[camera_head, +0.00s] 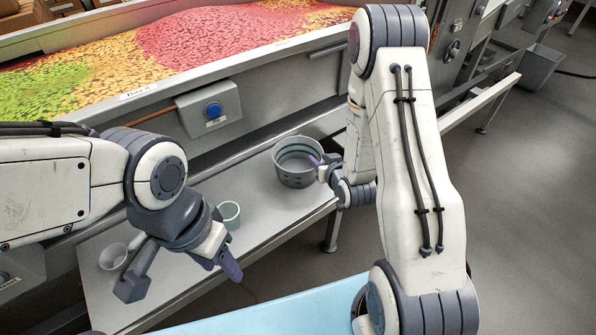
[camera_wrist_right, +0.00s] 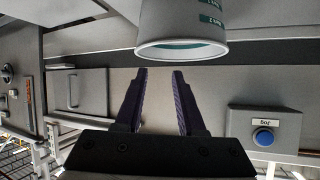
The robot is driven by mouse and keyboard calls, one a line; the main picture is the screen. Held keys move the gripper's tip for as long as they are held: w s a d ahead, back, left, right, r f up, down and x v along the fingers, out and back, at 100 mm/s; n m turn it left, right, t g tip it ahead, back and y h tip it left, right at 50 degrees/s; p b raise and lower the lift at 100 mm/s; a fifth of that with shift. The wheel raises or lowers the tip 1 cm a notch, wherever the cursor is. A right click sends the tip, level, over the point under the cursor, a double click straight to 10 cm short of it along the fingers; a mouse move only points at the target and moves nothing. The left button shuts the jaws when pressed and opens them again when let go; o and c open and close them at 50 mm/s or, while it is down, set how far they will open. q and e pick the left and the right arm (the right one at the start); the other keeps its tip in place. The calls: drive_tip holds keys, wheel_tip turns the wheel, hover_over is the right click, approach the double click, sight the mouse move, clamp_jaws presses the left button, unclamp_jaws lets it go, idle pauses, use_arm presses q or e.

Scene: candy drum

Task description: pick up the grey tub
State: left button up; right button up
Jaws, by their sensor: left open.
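The grey tub (camera_head: 297,165) stands upright on the light metal bench, with a pale rim and a teal band inside. My right gripper (camera_head: 320,166) is at the tub's right side in the head view, its fingertip overlapping the tub's edge. In the right wrist view the tub (camera_wrist_right: 183,25) shows at the top, cut off by the frame. The right fingers (camera_wrist_right: 160,75) are apart with nothing between them; contact with the tub cannot be told. My left gripper (camera_head: 222,264) is open and empty, pointing down at the bench's front edge, away from the tub.
A small green cup (camera_head: 229,214) stands behind my left gripper, and a small pale cup (camera_head: 113,256) is further left on the bench (camera_head: 262,208). Behind is a trough of coloured candy (camera_head: 190,45) with a blue-button box (camera_head: 212,110). A light blue surface (camera_head: 270,310) lies in front.

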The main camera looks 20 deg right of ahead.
drive_tip(key=shift+m+t+h, duration=0.3)
drive_tip(key=shift+m+t, duration=0.2)
drive_tip(key=shift+t, duration=0.1)
drive_tip(key=w+d+f, duration=0.1)
drive_tip(key=w, duration=0.2)
drive_tip(key=w+d+f, duration=0.1)
drive_tip(key=w+f, duration=0.1)
drive_tip(key=w, duration=0.1)
drive_tip(key=w+d+f, duration=0.1)
drive_tip(key=w+f, duration=0.1)
drive_tip(key=w, duration=0.1)
drive_tip(key=shift+d+f, duration=0.15)
drive_tip(key=shift+f, duration=0.05)
clamp_jaws()
idle(0.8)
